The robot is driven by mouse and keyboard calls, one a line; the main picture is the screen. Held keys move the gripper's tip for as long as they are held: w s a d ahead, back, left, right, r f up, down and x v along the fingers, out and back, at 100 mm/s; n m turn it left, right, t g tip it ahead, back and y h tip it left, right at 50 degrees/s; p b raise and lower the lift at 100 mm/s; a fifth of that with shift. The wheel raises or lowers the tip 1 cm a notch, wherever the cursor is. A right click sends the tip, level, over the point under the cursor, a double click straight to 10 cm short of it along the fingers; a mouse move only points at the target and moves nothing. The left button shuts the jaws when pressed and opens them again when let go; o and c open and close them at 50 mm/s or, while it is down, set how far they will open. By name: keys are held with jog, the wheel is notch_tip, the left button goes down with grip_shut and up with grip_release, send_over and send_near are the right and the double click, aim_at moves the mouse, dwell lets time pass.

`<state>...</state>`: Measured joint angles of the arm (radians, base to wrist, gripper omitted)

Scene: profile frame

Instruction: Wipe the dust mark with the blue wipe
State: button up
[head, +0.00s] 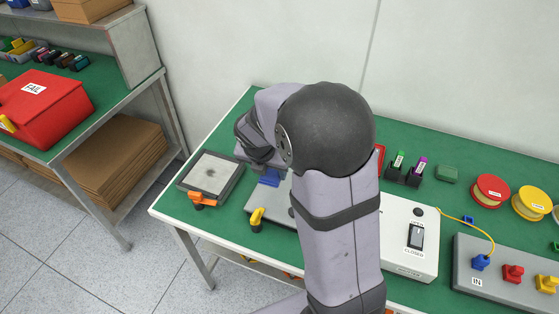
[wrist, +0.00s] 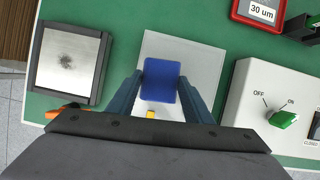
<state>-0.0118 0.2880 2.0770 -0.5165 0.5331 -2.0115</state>
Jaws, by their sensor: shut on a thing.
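My gripper (wrist: 160,92) is shut on the blue wipe (wrist: 160,80), a small blue block between its two fingers. In the head view the wipe (head: 269,178) shows just below my wrist, and the fingers are mostly hidden by my arm. The wipe is over a pale grey plate (wrist: 205,62); whether it touches the plate I cannot tell. The dust mark (wrist: 67,61) is a dark smudge on a light plate in a dark frame, left of my gripper. It also shows in the head view (head: 211,172).
An orange clamp (head: 203,199) sits at the dark-framed plate's front edge, and a yellow one (head: 257,216) at the pale plate. A white switch box (wrist: 270,105) stands to the right. A red-framed 30 um piece (wrist: 262,12) lies behind. The table's left edge is close to the dust-marked plate.

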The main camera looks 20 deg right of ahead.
jog(key=shift+n, duration=0.4)
jog(key=a+f, duration=0.1)
jog(key=w+a+f, duration=0.2)
jog(key=a, duration=0.1)
jog(key=shift+f+b, duration=0.2)
jog(key=shift+b, duration=0.2)
jog(key=w+a, duration=0.2)
jog(key=w+a+f, duration=0.1)
jog(key=w+a, duration=0.1)
jog(key=shift+a+f+b, duration=0.1)
jog(key=shift+f+b, duration=0.05)
jog(key=shift+b, duration=0.15)
jog(key=shift+n+t+y, duration=0.3)
jog(key=shift+n, duration=0.4)
jog(key=w+a, duration=0.1)
jog(key=w, duration=0.1)
jog(key=w+a+r, duration=0.1)
jog(key=w+a, duration=0.1)
jog(key=shift+a+r, duration=0.1)
jog(key=shift+a, duration=0.05)
jog(key=shift+w+a+r+n+y, duration=0.4)
jog(key=shift+w+r+n, duration=0.25)
jog(key=shift+n, duration=0.3)
jog(key=shift+w+a+r+n+y, duration=0.4)
jog(key=shift+w+r+n, duration=0.2)
jog(key=shift+n, duration=0.3)
jog(key=shift+w+a+r+n+y, duration=0.3)
jog(key=shift+w+a+r+n, duration=0.35)
jog(key=shift+n, duration=0.3)
